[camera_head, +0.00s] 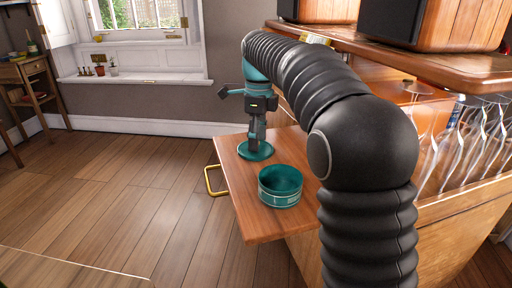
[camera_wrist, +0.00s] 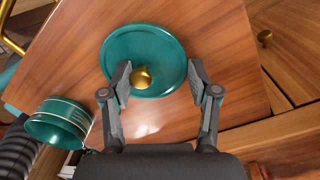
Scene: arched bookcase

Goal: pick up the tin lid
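The tin lid (camera_wrist: 165,45) is a round teal disc with a raised rim and a gold knob (camera_wrist: 141,77). It lies on the wooden pull-out surface, and the lid (camera_head: 246,154) also shows in the head view below my gripper (camera_head: 257,138). In the wrist view my gripper (camera_wrist: 159,78) is open, its fingers over the lid. The knob is between them, much closer to the left finger. I cannot tell whether the fingers touch the lid. The open teal tin (camera_head: 280,199) stands apart, nearer the head camera; it also shows in the wrist view (camera_wrist: 55,126).
The wooden surface (camera_head: 262,220) has a brass handle (camera_head: 211,181) on its left edge. Glasses (camera_head: 480,140) hang in the cabinet at right, under a wooden shelf (camera_head: 400,55). The floor (camera_head: 120,200) at left is clear.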

